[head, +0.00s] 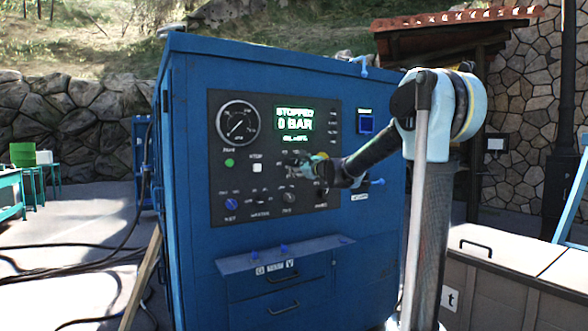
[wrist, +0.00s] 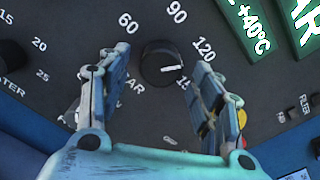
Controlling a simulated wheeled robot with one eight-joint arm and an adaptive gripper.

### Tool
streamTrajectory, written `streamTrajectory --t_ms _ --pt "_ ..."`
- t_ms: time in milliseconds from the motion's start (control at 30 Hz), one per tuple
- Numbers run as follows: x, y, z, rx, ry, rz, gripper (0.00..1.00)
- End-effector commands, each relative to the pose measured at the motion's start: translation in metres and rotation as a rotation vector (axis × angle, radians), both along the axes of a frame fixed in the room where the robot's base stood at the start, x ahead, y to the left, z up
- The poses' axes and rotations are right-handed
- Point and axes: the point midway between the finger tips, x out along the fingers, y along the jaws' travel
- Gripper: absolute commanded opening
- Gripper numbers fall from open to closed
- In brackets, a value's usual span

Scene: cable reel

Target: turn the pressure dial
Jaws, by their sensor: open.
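The pressure dial (wrist: 162,62) is a round black knob with a white pointer mark, on a dark panel. Numbers 60, 90 and 120 and a partly covered one starting with 15 ring it. The pointer faces right in the wrist view, toward the gap between 120 and that covered number. My gripper (wrist: 164,57) is open, one finger on each side of the dial, with visible gaps; I cannot tell its depth over the knob. In the head view my gripper (head: 298,165) is at the panel and hides the dial.
The blue cabinet (head: 375,245) carries the control panel (head: 250,180). A gauge (head: 238,122), a green display (head: 294,124) reading "STOPPED 0 BAR", a white button (head: 257,168) and other knobs surround the dial. A ledge with levers (head: 284,249) juts out below.

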Motion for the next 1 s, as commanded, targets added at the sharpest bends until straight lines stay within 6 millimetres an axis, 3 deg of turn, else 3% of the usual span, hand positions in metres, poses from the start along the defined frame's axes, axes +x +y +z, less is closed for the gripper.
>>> streamTrajectory --t_ms 267,667,867,1000 --pt "0.021 0.015 0.0 0.0 0.0 0.001 0.59" --pt "0.025 0.017 0.0 0.0 0.0 0.001 0.59" --pt "0.025 0.017 0.0 0.0 0.0 0.001 0.16" --pt "0.025 0.021 0.0 0.0 0.0 0.001 0.15"
